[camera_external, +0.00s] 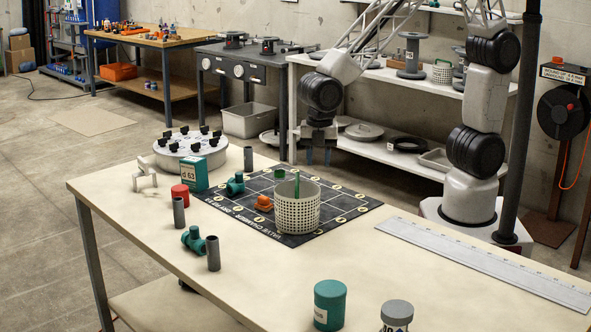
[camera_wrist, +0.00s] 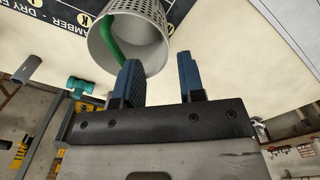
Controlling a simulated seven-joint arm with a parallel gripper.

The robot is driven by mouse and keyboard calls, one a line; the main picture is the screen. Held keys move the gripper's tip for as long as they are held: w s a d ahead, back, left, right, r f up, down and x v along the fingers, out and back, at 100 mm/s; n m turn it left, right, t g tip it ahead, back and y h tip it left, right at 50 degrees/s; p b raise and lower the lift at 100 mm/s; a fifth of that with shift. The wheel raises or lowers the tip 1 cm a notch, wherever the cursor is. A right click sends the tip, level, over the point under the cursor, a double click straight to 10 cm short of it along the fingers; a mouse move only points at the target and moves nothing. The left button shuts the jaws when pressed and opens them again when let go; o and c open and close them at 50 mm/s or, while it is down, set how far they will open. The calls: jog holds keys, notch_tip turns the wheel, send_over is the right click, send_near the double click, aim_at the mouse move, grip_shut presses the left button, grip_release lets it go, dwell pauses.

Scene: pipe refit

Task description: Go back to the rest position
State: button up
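My gripper (camera_external: 318,156) hangs in the air above the far side of the table, behind the basket. In the wrist view, its two blue fingers (camera_wrist: 161,82) stand apart with nothing between them. The white perforated basket (camera_external: 297,213) stands upright on the black printed mat (camera_external: 342,206). A thin green piece rises inside it and rests near its rim. The basket also shows in the wrist view (camera_wrist: 150,25), beyond the fingertips and apart from them, with a green curved piece (camera_wrist: 108,42) inside.
On the table stand an orange fitting (camera_external: 263,203), teal fittings (camera_external: 194,239), grey pipes (camera_external: 213,253), a red cap (camera_external: 180,194), a teal box (camera_external: 194,173), a white round rack (camera_external: 190,150), a green can (camera_external: 329,305) and a grey-lidded jar (camera_external: 396,316). A long ruler (camera_external: 480,262) lies right. Shelves stand behind.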

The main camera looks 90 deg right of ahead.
jog(key=s+d+r+m, duration=0.4)
jog(key=s+d, duration=0.3)
jog(key=d, duration=0.2)
jog(key=s+d+r+m+t, duration=0.1)
jog(key=s+d+r+m, duration=0.4)
jog(key=s+d+m, duration=0.2)
jog(key=s+d+r+m+t, duration=0.1)
jog(key=s+d+r+m, duration=0.4)
jog(key=s+d, duration=0.3)
jog(key=d+m, duration=0.1)
jog(key=d, duration=0.1)
jog(key=shift+s+d+r, duration=0.15)
jog(key=shift+s+d, duration=0.1)
jog(key=shift+d, duration=0.05)
